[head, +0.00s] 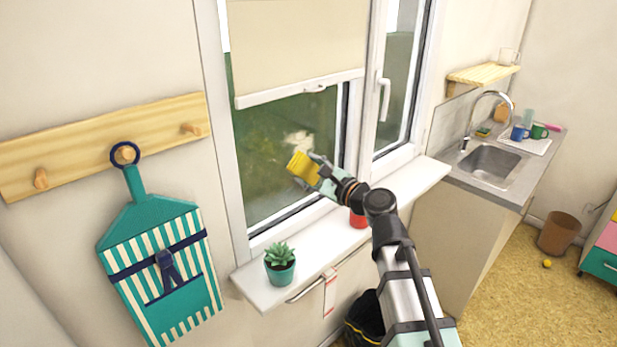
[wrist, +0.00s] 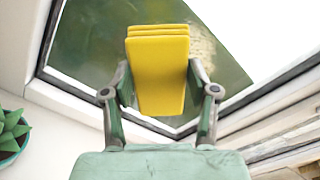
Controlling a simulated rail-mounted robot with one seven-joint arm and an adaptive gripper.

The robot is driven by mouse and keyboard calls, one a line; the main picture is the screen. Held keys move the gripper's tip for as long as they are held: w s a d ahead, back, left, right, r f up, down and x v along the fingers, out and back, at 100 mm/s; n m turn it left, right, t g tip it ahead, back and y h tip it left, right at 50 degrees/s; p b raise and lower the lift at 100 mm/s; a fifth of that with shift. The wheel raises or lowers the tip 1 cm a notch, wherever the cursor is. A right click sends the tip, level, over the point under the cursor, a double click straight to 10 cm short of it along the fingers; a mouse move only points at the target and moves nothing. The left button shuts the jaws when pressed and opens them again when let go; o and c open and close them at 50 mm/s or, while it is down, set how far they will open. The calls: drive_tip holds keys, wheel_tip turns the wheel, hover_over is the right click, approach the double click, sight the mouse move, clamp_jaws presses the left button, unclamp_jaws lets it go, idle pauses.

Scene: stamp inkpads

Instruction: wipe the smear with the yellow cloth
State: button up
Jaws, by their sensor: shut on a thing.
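The yellow cloth (head: 303,169) is a folded, layered pad. My gripper (head: 318,177) is shut on it and holds it in front of the left window pane. In the wrist view the cloth (wrist: 158,75) stands between the two fingers of my gripper (wrist: 158,95). The smear (head: 300,143) is a pale, whitish patch on the glass, just above the cloth in the head view. In the wrist view a pale streaky patch (wrist: 203,45) shows beside the cloth's upper right; the cloth hides part of the glass. I cannot tell whether the cloth touches the glass.
A succulent in a teal pot (head: 280,265) stands at the left of the white sill (head: 405,185). A red object (head: 358,219) is on the sill below my gripper. A beige blind (head: 297,45) covers the upper pane. A window handle (head: 384,95) juts out to the right.

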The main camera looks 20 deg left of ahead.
sight(282, 155)
drive_tip(key=shift+a, duration=0.1)
drive_tip(key=shift+x, duration=2.9)
drive_tip(key=shift+x, duration=0.95)
drive_tip(key=shift+w, duration=0.1)
